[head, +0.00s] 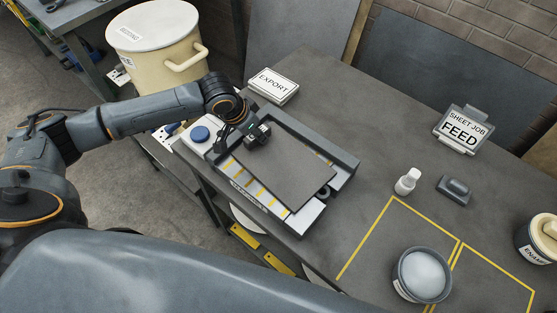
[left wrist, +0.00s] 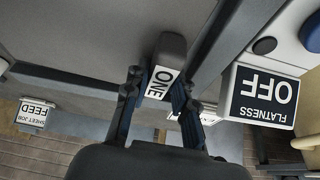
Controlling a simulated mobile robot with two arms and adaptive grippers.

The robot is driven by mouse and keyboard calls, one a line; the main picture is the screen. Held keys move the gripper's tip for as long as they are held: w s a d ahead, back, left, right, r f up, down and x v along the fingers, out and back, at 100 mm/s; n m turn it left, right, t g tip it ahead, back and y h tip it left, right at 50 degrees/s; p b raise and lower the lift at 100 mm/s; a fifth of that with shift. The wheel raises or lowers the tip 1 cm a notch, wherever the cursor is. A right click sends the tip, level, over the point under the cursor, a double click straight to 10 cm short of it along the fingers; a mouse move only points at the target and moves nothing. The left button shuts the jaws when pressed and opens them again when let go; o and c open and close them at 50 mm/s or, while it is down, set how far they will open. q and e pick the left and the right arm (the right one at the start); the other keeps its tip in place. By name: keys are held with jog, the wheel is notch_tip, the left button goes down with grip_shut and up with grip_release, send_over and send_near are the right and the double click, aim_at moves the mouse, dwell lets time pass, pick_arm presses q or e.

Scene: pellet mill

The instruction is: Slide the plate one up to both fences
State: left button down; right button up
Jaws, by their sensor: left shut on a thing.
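Plate one (head: 290,168) is a flat dark grey sheet lying on a bed with yellow stripes (head: 262,193) in the head view. A dark raised fence (head: 345,160) runs along the bed's back right side; I cannot tell whether the plate touches it. In the left wrist view a dark bar (left wrist: 217,45) runs beside the plate (left wrist: 80,35). My left gripper (head: 258,136) is at the plate's back left end, its fingers (left wrist: 155,92) shut on a grey block with a white ONE label (left wrist: 159,83). My right gripper is out of view.
A white box with a blue button (head: 200,133) stands left of the bed, and a FLATNESS OFF sign (left wrist: 264,98) shows in the wrist view. An EXPORT block (head: 273,85) is behind. A white bottle (head: 407,181), a grey block (head: 454,188) and a bowl (head: 421,275) stand to the right.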

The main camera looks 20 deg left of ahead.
pick_arm(q)
jog(key=shift+w+d+f, duration=0.1)
jog(key=shift+w, duration=0.15)
dwell(0.7)
